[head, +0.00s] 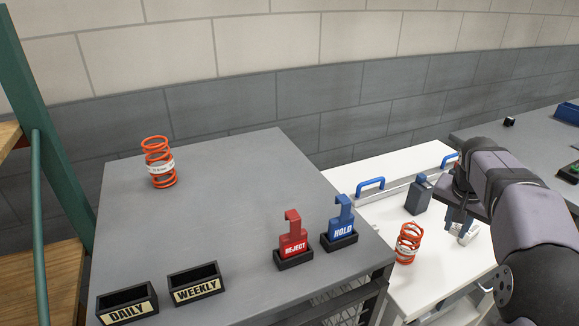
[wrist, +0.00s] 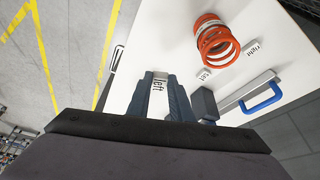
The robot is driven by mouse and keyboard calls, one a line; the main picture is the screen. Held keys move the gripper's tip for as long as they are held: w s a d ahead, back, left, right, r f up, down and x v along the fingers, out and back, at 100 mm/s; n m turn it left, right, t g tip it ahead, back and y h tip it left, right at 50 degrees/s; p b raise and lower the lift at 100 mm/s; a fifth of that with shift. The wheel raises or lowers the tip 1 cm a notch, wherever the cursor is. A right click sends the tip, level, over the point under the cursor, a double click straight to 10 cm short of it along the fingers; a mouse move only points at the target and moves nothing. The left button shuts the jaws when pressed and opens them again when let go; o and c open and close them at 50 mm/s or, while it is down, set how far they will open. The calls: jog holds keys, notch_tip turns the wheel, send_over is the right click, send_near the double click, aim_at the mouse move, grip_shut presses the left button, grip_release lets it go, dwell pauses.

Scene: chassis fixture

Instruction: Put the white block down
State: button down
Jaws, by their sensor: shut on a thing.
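My gripper (head: 459,218) is over the white table at the right in the head view. In the wrist view its two dark fingers (wrist: 165,98) are shut on a white block (wrist: 158,88) with the word "left" on it. The fingers cover the block's sides. In the head view white shows at the fingertips, but I cannot tell its exact outline. Whether the block touches the table is not clear.
An orange spring (head: 408,243), a dark grey block (head: 418,196) and blue handles (head: 370,186) are near my gripper. Two small white labelled pieces (wrist: 252,48) (wrist: 205,75) lie by the spring. The grey table (head: 220,225) holds another spring (head: 159,163), red and blue tags (head: 292,240) (head: 341,222) and two labelled holders (head: 127,304) (head: 196,283).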

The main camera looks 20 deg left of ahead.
jog(key=s+a+r+n+y+p, duration=0.2)
jog(key=s+a+r+n+p, duration=0.3)
jog(key=s+r+p, duration=0.9)
jog(key=w+a+n+p, duration=0.1)
jog(key=a, duration=0.8)
jog(key=w+a+r+n+y+p, duration=0.1)
jog(key=a+n, duration=0.1)
jog(key=a, duration=0.7)
jog(key=a+n+p, duration=0.2)
jog(key=a, duration=0.7)
jog(key=shift+w+a+r+y, duration=0.25)
jog(key=shift+w+r+y, duration=0.05)
jog(key=shift+w+y, duration=0.1)
jog(key=s+a+r+n+b, duration=0.1)
jog(key=s+a+r, duration=0.1)
jog(key=s+a, duration=0.35)
jog(key=s+a+r+n, duration=0.1)
jog(key=s+a+r, duration=0.1)
jog(key=a, duration=0.6)
notch_tip(320, 180, up, 3)
jog(key=n+y+b, duration=0.1)
jog(key=n, duration=0.1)
send_over(182, 216)
jog(key=s+d, duration=0.1)
jog(key=shift+g, duration=0.4)
jog(key=shift+f+p, duration=0.95)
jog(key=shift+f, duration=4.05)
jog(key=shift+f, duration=0.1)
